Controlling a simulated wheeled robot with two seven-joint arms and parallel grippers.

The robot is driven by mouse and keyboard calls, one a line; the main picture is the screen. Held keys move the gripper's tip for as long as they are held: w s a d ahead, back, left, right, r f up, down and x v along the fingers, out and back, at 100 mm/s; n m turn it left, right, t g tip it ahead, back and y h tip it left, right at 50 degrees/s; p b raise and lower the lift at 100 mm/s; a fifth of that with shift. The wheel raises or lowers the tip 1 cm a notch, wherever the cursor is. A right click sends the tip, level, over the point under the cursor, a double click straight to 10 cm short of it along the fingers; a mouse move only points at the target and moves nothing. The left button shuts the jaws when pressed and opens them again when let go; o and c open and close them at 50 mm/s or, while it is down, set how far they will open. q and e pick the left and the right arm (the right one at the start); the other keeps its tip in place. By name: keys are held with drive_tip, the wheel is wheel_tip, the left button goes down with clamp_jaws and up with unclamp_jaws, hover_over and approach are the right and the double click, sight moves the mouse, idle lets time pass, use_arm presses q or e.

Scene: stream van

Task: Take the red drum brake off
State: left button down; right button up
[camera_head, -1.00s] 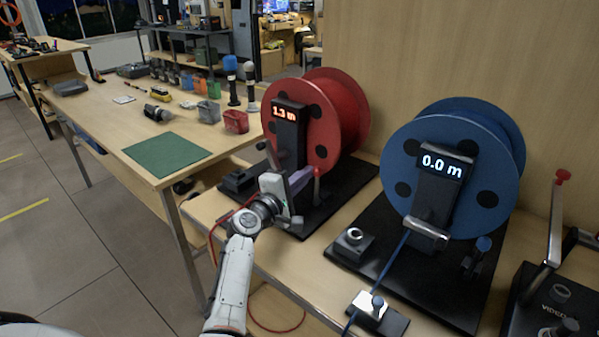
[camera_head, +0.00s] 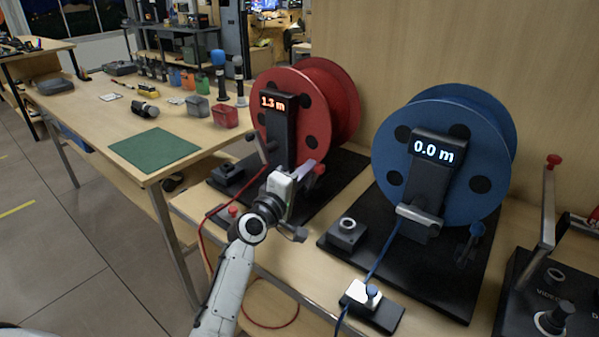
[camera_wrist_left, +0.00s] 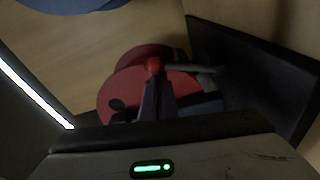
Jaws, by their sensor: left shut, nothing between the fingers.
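The red drum (camera_head: 310,108) stands on a black base at the table's back, its display reading 1.3 m. A red-knobbed lever (camera_head: 319,169), which looks like its brake, is at the drum's lower right. Its shaft is mostly hidden in the head view. My left gripper (camera_head: 304,171) is shut and empty, its fingertips close beside the knob. I cannot tell whether they touch. In the left wrist view the red knob (camera_wrist_left: 154,65) is just beyond the fingertips (camera_wrist_left: 157,88), with a grey shaft running right, and the red drum (camera_wrist_left: 122,102) behind. My right gripper is not in view.
A blue drum (camera_head: 440,155) reading 0.0 m stands to the right, with a blue cable and a clamp block (camera_head: 372,306). A crank box (camera_head: 545,305) is at far right. A red button (camera_head: 233,211) and red cable lie left of my gripper. A green mat (camera_head: 154,149) is bare.

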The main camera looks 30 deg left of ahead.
use_arm(q)
drive_tip(key=d+m, duration=0.1)
drive_tip(key=d+m+b, duration=0.1)
drive_tip(key=shift+s+d+f+m, duration=0.1)
drive_tip(key=shift+f+m, duration=0.3)
drive_tip(key=shift+d+f+m+t+h, duration=0.2)
drive_tip(key=shift+d+m, duration=0.15)
drive_tip(key=shift+m, duration=0.2)
drive_tip(key=shift+d+f+m+t+h, duration=0.1)
drive_tip(key=shift+d+m+t, duration=0.1)
drive_tip(key=shift+d+m, duration=0.25)
drive_tip(key=shift+s+d+f, duration=0.1)
drive_tip(key=shift+d+f, duration=0.15)
drive_tip(key=shift+d, duration=0.05)
drive_tip(key=shift+d+f, duration=0.2)
drive_tip(key=w+a+r, duration=0.1)
drive_tip(key=a+r, duration=0.2)
drive_tip(key=s, duration=1)
drive_tip(key=shift+f+p, duration=0.4)
drive_tip(key=shift+f, duration=0.05)
